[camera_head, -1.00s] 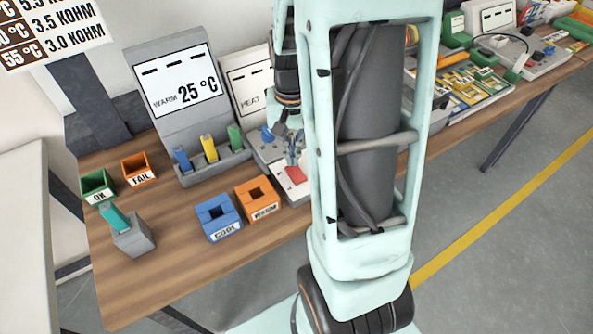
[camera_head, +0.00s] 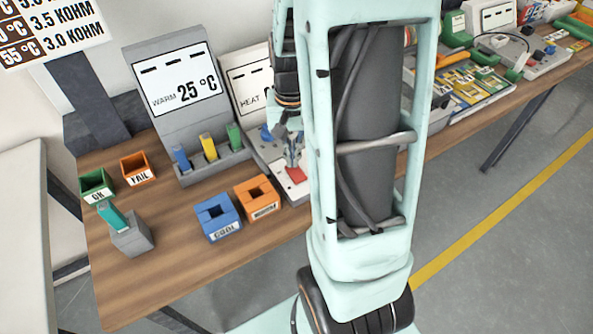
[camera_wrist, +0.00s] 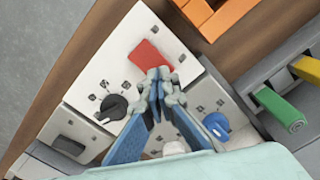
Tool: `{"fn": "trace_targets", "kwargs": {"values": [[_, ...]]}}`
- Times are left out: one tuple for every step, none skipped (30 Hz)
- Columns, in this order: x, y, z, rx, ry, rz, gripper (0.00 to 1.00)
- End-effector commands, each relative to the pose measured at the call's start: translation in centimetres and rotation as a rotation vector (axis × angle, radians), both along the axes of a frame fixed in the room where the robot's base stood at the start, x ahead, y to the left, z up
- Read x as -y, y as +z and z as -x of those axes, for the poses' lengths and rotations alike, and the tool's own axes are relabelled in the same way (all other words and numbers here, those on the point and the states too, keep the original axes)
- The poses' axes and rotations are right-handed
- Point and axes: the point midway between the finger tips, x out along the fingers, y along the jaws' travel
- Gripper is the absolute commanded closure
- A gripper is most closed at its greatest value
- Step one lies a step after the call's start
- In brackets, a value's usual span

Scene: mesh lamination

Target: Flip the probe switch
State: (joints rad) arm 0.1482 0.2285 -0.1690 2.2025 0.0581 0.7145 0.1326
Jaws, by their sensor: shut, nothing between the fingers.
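A red rocker switch (camera_wrist: 148,56) sits on a light panel of the control unit (camera_wrist: 95,70). In the head view the red switch (camera_head: 297,174) shows just below my gripper. My gripper (camera_wrist: 160,76) is shut and empty, with its blue-grey fingers together and tips over the near edge of the red switch. In the head view my gripper (camera_head: 293,160) points down at the panel. Whether the tips touch the switch I cannot tell. The panel also has a black knob (camera_wrist: 114,106), a blue knob (camera_wrist: 216,125) and a dark grey rocker (camera_wrist: 68,145). The labels are too small to read.
A 25 °C display stand (camera_head: 178,85) holds blue, yellow and green probes. Blue (camera_head: 217,217) and orange (camera_head: 258,198) blocks stand in front. Green (camera_head: 96,185) and orange (camera_head: 138,168) bins and a grey holder (camera_head: 132,237) are at the left. The front left wooden tabletop is clear.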

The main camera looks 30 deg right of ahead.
Motion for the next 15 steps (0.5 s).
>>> {"fn": "trace_targets", "kwargs": {"values": [[0.0, -0.16, 0.01, 0.0, 0.0, 0.0, 1.0], [0.0, -0.2, 0.01, 0.0, 0.0, 0.0, 1.0], [0.0, -0.27, 0.01, 0.0, 0.0, 0.0, 1.0], [0.0, -0.31, 0.01, 0.0, 0.0, 0.0, 1.0], [0.0, -0.35, 0.01, 0.0, 0.0, 0.0, 1.0], [-0.01, -0.42, 0.02, 0.0, 0.0, 0.0, 1.0], [0.0, -0.46, 0.01, 0.0, 0.0, 0.0, 1.0], [0.0, -0.51, 0.01, 0.0, 0.0, 0.0, 1.0], [-0.01, -0.57, 0.02, 0.0, 0.0, 0.0, 1.0], [-0.01, -0.61, 0.02, 0.0, 0.0, 0.0, 1.0], [-0.01, -0.66, 0.02, 0.0, 0.0, 0.0, 1.0], [-0.01, -0.72, 0.02, -0.001, 0.0, 0.0, 1.0], [-0.01, -0.76, 0.02, -0.001, 0.0, 0.0, 1.0], [-0.01, -0.81, 0.02, -0.001, 0.0, 0.0, 1.0], [-0.01, -0.87, 0.02, -0.001, 0.0, 0.0, 1.0]]}}
